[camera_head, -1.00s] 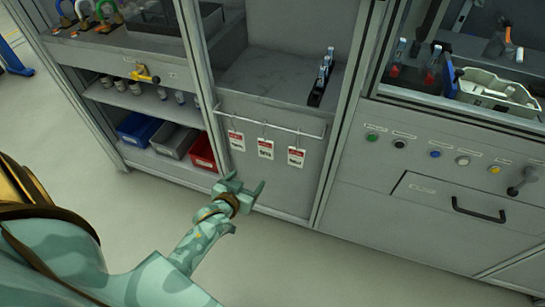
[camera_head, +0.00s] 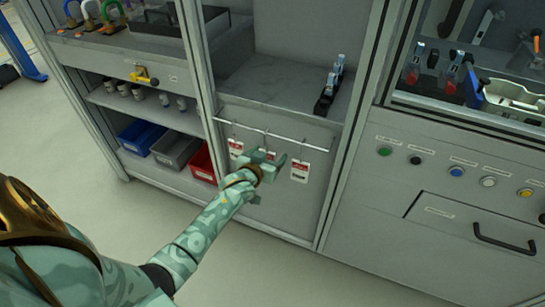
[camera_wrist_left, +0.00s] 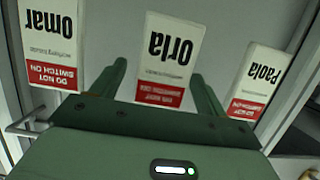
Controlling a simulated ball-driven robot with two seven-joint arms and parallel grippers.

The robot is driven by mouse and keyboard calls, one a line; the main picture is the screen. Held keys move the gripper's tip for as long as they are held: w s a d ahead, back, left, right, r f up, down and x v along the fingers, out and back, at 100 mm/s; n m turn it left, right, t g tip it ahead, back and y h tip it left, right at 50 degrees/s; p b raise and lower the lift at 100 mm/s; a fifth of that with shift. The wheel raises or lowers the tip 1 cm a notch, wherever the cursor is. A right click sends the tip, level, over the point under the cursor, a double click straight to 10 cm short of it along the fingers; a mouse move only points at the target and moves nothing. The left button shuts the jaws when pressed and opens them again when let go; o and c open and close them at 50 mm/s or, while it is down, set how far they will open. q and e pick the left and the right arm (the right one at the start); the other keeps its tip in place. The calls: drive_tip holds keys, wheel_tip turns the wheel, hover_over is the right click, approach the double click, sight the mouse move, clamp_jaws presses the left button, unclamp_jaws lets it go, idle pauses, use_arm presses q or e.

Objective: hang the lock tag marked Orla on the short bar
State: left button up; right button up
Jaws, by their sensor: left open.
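Three white tags with red bands hang in a row from a thin rail (camera_head: 275,132) on the grey cabinet front. In the left wrist view they appear upside down: the Orla tag (camera_wrist_left: 168,48) in the middle, the Omar tag (camera_wrist_left: 50,42) at left and the Paola tag (camera_wrist_left: 258,78) at right. My left gripper (camera_head: 270,158) is at the middle tag and mostly covers it in the head view. Its fingers are open, one on each side of the Orla tag in the wrist view. I cannot pick out a separate short bar. My right gripper is not in view.
A shelf above the rail holds a dark upright device (camera_head: 329,92). Blue, grey and red bins (camera_head: 203,163) sit low at left. A panel with several buttons (camera_head: 456,172) and a drawer handle (camera_head: 503,239) is at right. Floor in front is clear.

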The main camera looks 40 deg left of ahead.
use_arm(q)
drive_tip(key=shift+w+a+f, duration=0.15)
drive_tip(key=shift+w+a, duration=0.05)
drive_tip(key=shift+w, duration=0.4)
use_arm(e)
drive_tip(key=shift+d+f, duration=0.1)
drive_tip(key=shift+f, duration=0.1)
use_arm(q)
drive_tip(key=c, duration=1.2)
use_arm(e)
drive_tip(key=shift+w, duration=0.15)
